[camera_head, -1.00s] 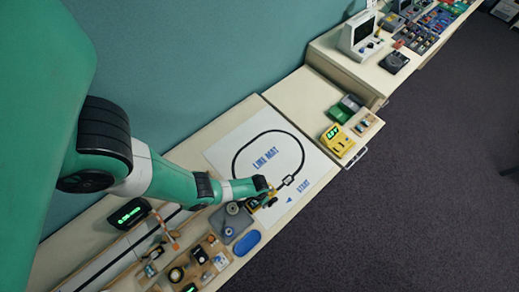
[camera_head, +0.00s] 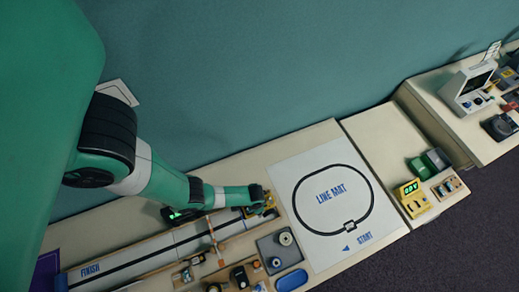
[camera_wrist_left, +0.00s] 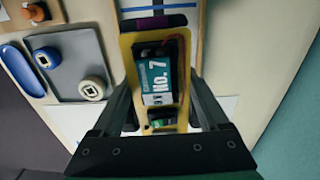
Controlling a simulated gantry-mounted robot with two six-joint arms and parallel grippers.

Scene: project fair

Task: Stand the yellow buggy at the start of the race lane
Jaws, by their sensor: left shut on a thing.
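The yellow buggy (camera_wrist_left: 160,85) carries a teal block marked "No. 7" and sits between my left gripper's fingers in the left wrist view. My left gripper (camera_head: 264,203) is shut on it, and the buggy shows only as a small yellow patch (camera_head: 268,207) in the head view. The race lane (camera_head: 150,254) is a pale strip with a dark line, marked FINISH at its left end. The gripper and buggy are over the lane's right end, left of the line mat. I cannot tell whether the wheels touch the surface. My right gripper is not in view.
The white line mat (camera_head: 294,193) lies to the right. A grey tray (camera_head: 269,245) with round spools and a blue oval dish (camera_head: 291,280) are in front of the gripper. Small parts and an orange-brown post (camera_head: 211,229) stand along the lane. The teal wall is behind.

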